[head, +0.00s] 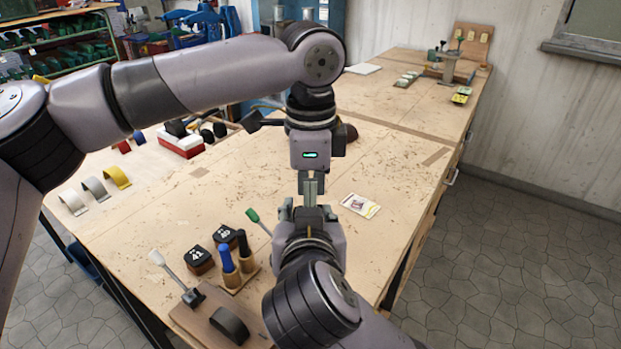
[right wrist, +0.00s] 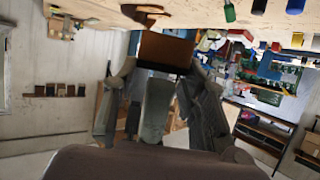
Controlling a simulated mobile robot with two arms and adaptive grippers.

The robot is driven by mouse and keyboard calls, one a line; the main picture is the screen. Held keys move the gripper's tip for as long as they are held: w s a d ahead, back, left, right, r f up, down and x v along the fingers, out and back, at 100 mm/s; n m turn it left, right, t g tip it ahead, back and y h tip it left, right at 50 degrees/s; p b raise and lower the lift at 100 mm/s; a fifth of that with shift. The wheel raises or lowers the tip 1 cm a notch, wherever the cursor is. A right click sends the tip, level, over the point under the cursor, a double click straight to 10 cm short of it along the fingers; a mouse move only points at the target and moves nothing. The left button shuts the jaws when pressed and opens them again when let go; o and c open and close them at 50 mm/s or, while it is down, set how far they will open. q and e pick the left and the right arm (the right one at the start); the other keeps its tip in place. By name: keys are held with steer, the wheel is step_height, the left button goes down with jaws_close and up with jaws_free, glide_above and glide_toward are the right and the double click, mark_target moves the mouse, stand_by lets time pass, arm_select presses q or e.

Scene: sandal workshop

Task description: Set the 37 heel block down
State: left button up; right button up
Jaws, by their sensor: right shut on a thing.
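In the right wrist view, a brown block with a dark edge (right wrist: 165,50) sits between the fingertips of my right gripper (right wrist: 160,72), which is shut on it. Its number does not show, and the table surface appears close to it along the top. In the head view my right gripper (head: 308,212) reaches over the bench from the lower right; its block is hidden there. My left gripper (head: 311,188) hangs downward just beyond it, in the middle of the bench. Its fingertips are partly covered, so its opening is unclear.
Dark blocks marked 41 (head: 199,259) and apparently 40 (head: 225,237) stand left of my right gripper, by blue-handled tools (head: 230,268). A card (head: 360,206) lies right. Arched pieces (head: 117,178) stand left. Bare wood (head: 405,170) is free at right.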

arm_select(q)
steer(key=shift+f, duration=0.3)
steer(key=shift+c, duration=0.2)
steer(key=c, duration=1.1)
steer(key=shift+c, duration=0.5)
arm_select(e)
steer(key=o, duration=1.2)
steer(key=shift+s, duration=0.1)
